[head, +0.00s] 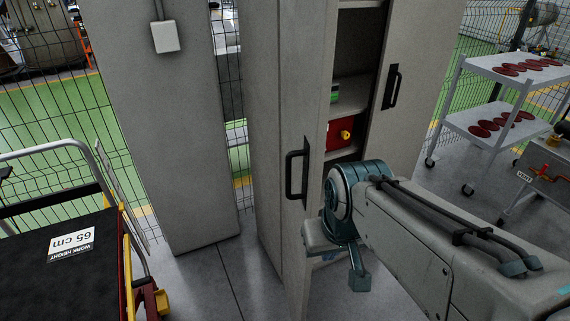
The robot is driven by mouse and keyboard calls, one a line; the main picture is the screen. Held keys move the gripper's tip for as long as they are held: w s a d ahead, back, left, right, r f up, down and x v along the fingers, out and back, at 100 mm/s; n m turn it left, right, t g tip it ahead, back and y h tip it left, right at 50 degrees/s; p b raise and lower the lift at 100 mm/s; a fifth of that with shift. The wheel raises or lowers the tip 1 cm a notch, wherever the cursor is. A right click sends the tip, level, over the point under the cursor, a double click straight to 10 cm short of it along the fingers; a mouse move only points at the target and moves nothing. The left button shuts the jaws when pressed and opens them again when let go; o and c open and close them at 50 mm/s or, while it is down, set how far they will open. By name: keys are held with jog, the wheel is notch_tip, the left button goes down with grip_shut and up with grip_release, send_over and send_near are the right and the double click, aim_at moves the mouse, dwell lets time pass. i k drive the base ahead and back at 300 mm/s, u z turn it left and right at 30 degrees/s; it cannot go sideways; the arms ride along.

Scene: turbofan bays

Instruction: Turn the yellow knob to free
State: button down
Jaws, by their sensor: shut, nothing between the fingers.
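The yellow knob (345,134) is small in the picture and sits on a red box (336,144) inside the open grey cabinet. I cannot read which way the knob points or any mark around it. The red box is partly hidden by the cabinet door on its left. My arm comes in from the lower right, and its teal joint shows below and in front of the cabinet opening. My gripper itself does not show clearly; it is hidden behind or below the arm. Nothing of mine is seen touching the knob.
The left cabinet door (314,100) stands open towards me with a black handle (296,168). The right door has another black handle (391,86). A shelf (349,100) is above the red box. A white trolley (490,125) stands right; a black-topped cart (50,280) stands left.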

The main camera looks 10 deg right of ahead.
aim_at(346, 134)
jog(key=u, duration=2.8)
jog(key=k, duration=1.5)
jog(key=z, duration=2.3)
jog(key=i, duration=1.05)
